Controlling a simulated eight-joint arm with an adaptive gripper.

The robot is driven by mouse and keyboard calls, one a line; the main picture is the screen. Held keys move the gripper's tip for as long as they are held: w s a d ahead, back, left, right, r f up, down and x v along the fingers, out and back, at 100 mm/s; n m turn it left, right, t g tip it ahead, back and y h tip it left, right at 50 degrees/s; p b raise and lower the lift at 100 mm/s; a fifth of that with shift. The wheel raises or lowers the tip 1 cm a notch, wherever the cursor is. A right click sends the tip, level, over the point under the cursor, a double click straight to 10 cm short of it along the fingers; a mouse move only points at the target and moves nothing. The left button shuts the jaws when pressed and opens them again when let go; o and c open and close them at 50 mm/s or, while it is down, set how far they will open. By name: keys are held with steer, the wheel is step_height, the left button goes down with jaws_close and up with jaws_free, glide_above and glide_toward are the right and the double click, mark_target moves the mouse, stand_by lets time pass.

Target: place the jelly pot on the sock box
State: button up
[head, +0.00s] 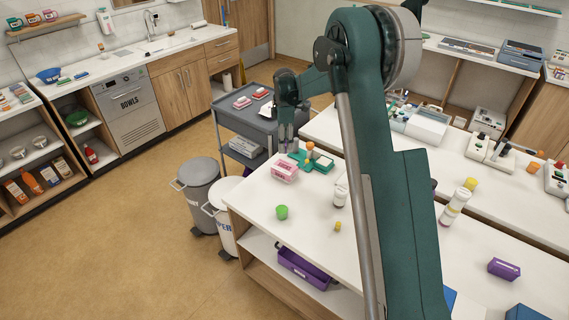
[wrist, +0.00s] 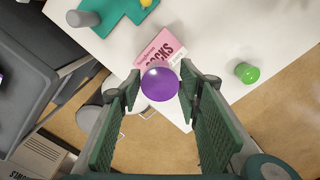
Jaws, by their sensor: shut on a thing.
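The pink sock box (head: 284,172) lies on the white table near its far left corner; it also shows in the wrist view (wrist: 167,47). A round purple jelly pot (wrist: 160,84) sits between my fingertips in the wrist view, overlapping the lower part of the box in the picture. My gripper (wrist: 159,88) is shut on the pot. In the head view my gripper (head: 287,142) points down above the sock box. The pot is not clear in the head view, and I cannot tell how large the gap between pot and box is.
A green pot (head: 282,212) stands nearer on the table, with a white bottle (head: 340,196) and a small yellow item (head: 338,226). A teal tray (head: 322,164) lies just beyond the box. The table edge is close to the box's left. A grey trolley (head: 232,122) stands beyond.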

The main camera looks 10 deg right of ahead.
steer(key=shift+f, duration=2.7)
steer(key=shift+f, duration=1.9)
steer(key=shift+f, duration=0.1)
steer(key=o, duration=0.9)
steer(key=shift+c, duration=0.2)
step_height(320, 180, up, 12)
steer(key=shift+r, duration=0.15)
